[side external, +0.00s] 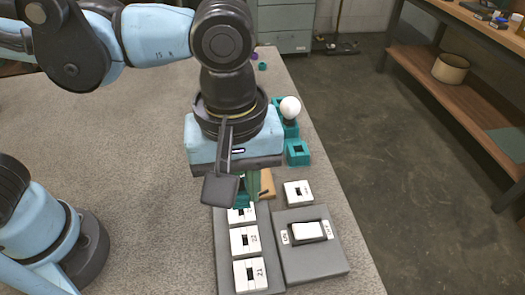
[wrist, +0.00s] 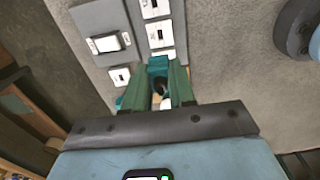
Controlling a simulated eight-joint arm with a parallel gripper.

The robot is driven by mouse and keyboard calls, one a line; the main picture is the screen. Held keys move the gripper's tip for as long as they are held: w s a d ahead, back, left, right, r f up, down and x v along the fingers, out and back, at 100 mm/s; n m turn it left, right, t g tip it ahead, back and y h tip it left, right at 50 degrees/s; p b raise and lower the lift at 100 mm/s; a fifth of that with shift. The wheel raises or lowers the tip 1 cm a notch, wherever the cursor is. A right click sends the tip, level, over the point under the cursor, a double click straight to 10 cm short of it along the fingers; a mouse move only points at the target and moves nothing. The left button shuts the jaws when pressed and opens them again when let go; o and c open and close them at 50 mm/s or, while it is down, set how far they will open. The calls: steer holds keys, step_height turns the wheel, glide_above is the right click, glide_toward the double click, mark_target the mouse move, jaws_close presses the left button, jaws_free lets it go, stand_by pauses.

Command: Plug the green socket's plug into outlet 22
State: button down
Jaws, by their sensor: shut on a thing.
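My gripper (wrist: 158,72) has its green fingers shut on a teal-green plug piece (wrist: 157,64). In the side external view the held piece (side external: 242,194) is partly hidden behind my wrist's dark square part, low over the far end of the grey outlet strip (side external: 222,262). I cannot tell whether it touches the strip. The white outlet marked 22 (side external: 245,240) is the middle one, nearer the side camera than the held piece, and its slot looks empty. Another outlet (side external: 250,274) is at the near end, and one (side external: 236,216) lies close under the held piece.
A grey panel with a white rocker switch (side external: 309,231) stands right of the strip. A white block (side external: 298,193) is behind it. A teal block (side external: 297,152) and a teal holder with a white bulb (side external: 290,108) stand farther back. A tan piece (side external: 266,183) is beside my gripper.

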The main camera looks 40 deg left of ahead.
steer(key=shift+f, duration=0.85)
steer(key=shift+f, duration=1.95)
steer(key=shift+f, duration=0.1)
steer(key=shift+f, duration=1.9)
steer(key=shift+f, duration=1.55)
stand_by(0.7)
steer(key=c, duration=0.9)
jaws_free()
steer(key=shift+o, duration=0.2)
